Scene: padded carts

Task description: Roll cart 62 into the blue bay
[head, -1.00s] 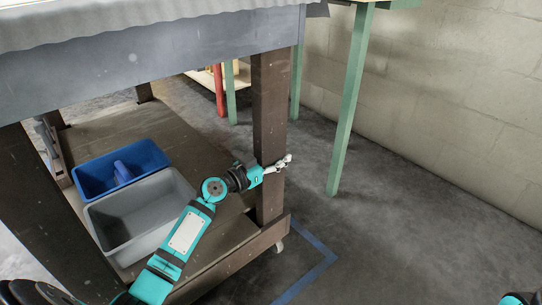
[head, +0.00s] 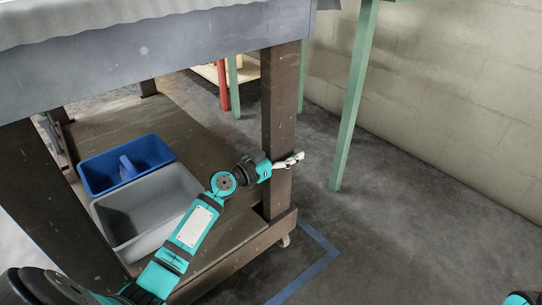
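A large cart with a grey padded top (head: 140,60) and dark posts fills the left of the head view; no number shows on it, so I cannot tell if it is cart 62. My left gripper (head: 298,159) is at its near right post (head: 281,110), its pale fingers across the post's face. Whether the fingers are closed on the post is too small to tell. Blue tape (head: 318,266) on the floor forms a corner just right of the cart's lower shelf (head: 245,250). My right gripper is out of view.
A blue bin (head: 100,178) and a grey bin (head: 125,228) sit on the lower shelf. Green legs (head: 352,110) and a red post (head: 223,88) stand behind. A block wall (head: 450,100) runs along the right, with bare floor before it.

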